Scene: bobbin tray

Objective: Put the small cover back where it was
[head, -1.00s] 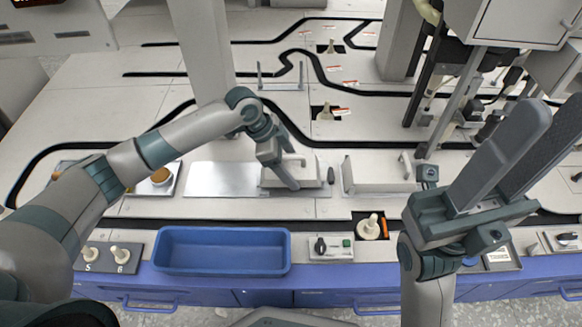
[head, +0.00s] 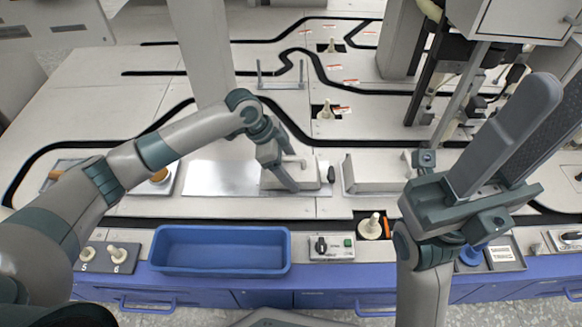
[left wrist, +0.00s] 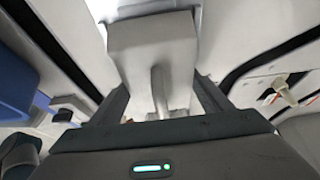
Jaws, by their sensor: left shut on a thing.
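The small cover (head: 310,178) is a pale grey box with a bar handle on top. In the head view it is at the right end of a shiny metal plate (head: 222,178); I cannot tell whether it touches the surface below. My left gripper (head: 290,178) is shut on the cover, its fingers beside the handle. In the left wrist view the cover (left wrist: 150,42) fills the space between the fingers, with its handle towards me. My right gripper (head: 552,100) is raised at the right, its fingers apart and empty.
A longer grey cover (head: 375,178) with a handle stands just right of the small one. A blue tray (head: 222,271) and a switch box (head: 332,247) are in front. A bobbin (head: 371,228) stands right of the switch box. A grey post (head: 203,50) rises behind my left arm.

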